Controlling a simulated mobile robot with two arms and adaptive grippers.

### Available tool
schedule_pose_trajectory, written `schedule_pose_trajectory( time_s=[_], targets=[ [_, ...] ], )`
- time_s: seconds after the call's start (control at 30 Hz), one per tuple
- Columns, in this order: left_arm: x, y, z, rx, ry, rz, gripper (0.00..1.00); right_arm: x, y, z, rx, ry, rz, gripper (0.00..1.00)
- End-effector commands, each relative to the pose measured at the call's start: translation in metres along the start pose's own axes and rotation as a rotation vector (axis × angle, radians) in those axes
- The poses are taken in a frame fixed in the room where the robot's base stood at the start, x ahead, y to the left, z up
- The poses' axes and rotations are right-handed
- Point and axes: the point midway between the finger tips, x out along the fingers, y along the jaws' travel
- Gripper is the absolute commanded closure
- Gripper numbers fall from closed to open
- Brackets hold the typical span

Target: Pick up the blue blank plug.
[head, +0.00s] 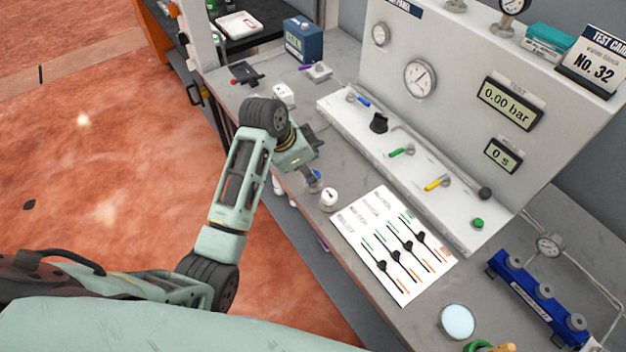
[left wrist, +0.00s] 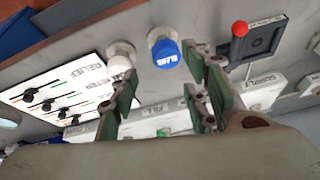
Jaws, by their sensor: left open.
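The blue blank plug (left wrist: 166,54), with a round blue cap marked with white lettering, stands near the table edge. In the head view the blue plug (head: 315,186) is partly hidden by my left gripper (head: 314,155). In the left wrist view my left gripper (left wrist: 166,88) is open and empty, with its two fingers apart. The blue plug appears between and beyond the fingers, nearer the right one; I see no contact. A white plug (head: 328,199) stands beside the blue one and also shows in the wrist view (left wrist: 120,60), by the left finger. My right gripper is not in view.
A printed sheet (head: 372,235) with black fittings lies on the table. Behind it stands the white test panel (head: 455,195) with valves and gauges. A blue manifold (head: 535,300) is at the right. A red-knobbed device (left wrist: 250,45) is near the right finger in the wrist view.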

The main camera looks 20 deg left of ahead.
Motion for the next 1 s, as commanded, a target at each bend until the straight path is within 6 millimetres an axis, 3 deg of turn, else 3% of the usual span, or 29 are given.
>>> schedule_pose_trajectory(
  time_s=[0.4,0.6,0.87,1.0],
  targets=[
    [0.047,-0.001,0.006,-0.002,-0.002,0.006,0.57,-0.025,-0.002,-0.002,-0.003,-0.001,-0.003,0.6],
    [0.07,-0.002,0.007,-0.001,-0.001,0.003,0.57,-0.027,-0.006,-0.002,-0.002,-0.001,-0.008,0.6],
    [0.073,-0.002,0.007,0.0,0.0,0.0,0.57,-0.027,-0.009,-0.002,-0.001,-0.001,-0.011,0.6],
    [0.073,-0.002,0.007,0.0,0.0,0.001,0.68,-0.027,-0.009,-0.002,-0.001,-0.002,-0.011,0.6]
  ],
)
